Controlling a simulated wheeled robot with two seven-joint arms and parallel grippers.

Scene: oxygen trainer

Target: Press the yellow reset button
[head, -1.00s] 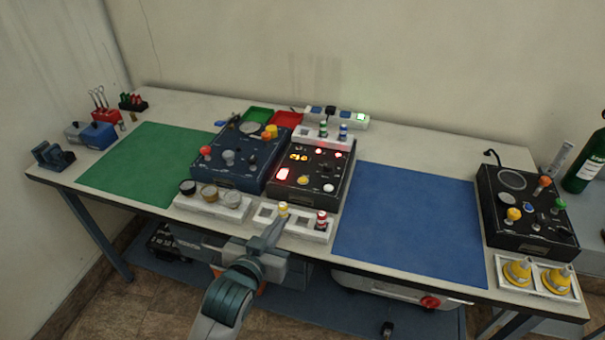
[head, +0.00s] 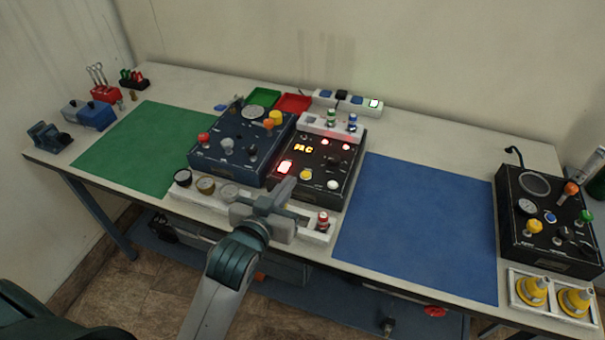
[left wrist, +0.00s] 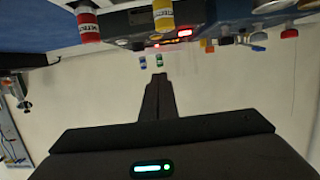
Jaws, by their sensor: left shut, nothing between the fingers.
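The black control box (head: 319,168) stands at the middle of the table, with a lit amber display and a glowing red light (head: 285,168) on its top. A round yellow button (head: 306,174) sits on its front part, beside a white knob (head: 333,185). My left gripper (head: 286,188) is shut and empty. Its tip appears close to the box's front left edge, short of the yellow button; I cannot tell its height. The shut fingers also show in the left wrist view (left wrist: 158,82), where the button cannot be made out. My right gripper is not in view.
A white holder (head: 316,235) with a red-capped vial (head: 323,220) stands before the box, partly hidden by my gripper. A blue box (head: 235,150) stands at its left. A blue mat (head: 415,225) lies clear at the right, a green mat (head: 145,150) at the left.

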